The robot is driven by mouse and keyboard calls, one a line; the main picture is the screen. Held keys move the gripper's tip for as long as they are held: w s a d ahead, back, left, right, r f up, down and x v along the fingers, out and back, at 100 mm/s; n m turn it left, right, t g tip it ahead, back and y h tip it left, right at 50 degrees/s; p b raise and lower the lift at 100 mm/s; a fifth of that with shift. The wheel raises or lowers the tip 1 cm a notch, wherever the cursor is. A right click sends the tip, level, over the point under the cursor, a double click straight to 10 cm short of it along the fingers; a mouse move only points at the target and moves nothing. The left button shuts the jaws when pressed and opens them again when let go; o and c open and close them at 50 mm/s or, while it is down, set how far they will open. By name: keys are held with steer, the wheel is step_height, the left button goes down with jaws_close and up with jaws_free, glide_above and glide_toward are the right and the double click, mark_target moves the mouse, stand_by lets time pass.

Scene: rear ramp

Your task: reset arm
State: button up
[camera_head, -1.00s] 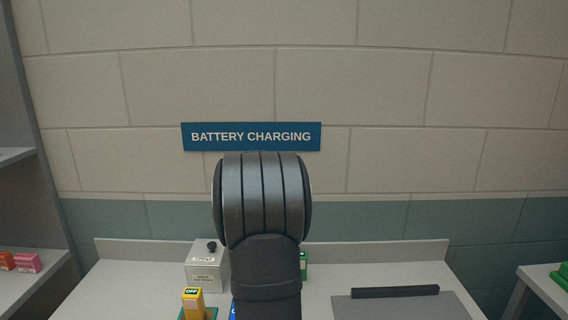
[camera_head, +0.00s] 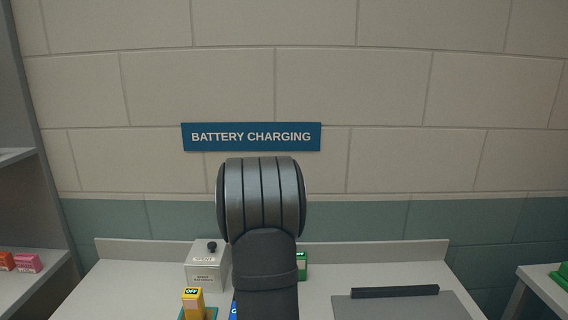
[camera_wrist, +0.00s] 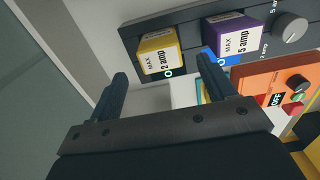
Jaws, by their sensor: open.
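My gripper (camera_wrist: 162,68) shows in the wrist view with its two dark fingers apart and nothing between them. Beyond the fingers is a dark panel (camera_wrist: 190,32) with a yellow block (camera_wrist: 158,50) marked "MAX 2 amp" and a purple block (camera_wrist: 232,36) marked "MAX 5 amp". In the head view my arm stands in the middle, over the bench, and the gripper is hidden there.
An orange unit (camera_wrist: 268,82) with knobs and an "OFF" label is right of the fingers. On the bench (camera_head: 130,290) are a grey box (camera_head: 207,266), a yellow "OFF" block (camera_head: 193,303), a green item (camera_head: 302,266) and a grey plate with a black bar (camera_head: 395,292).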

steer(key=shift+s+a+r, duration=0.35)
steer(key=shift+s+r, duration=0.3)
steer(key=shift+s+a+r, duration=0.4)
steer(key=shift+s+r, duration=0.25)
steer(key=shift+s+a+r, duration=0.35)
steer(key=shift+s+r, duration=0.3)
steer(key=o, duration=0.5)
steer(key=s+d+r+m+g+y, duration=0.15)
steer(key=d+m, duration=0.25)
steer(key=m, duration=0.5)
steer(key=d+r+m+g+y, duration=0.1)
steer(key=d+r+m+y, duration=0.2)
steer(key=d+m, duration=0.35)
steer(key=a+f, duration=0.1)
steer(key=f, duration=0.2)
steer(key=s+a+f+m, duration=0.1)
steer(key=a+f, duration=0.1)
steer(key=f, duration=0.1)
steer(key=s+a+f+m, duration=0.1)
steer(key=a+f, duration=0.1)
steer(key=f, duration=0.1)
steer(key=shift+s+h, duration=0.2)
steer(key=shift+h, duration=0.05)
steer(key=shift+d+r, duration=0.1)
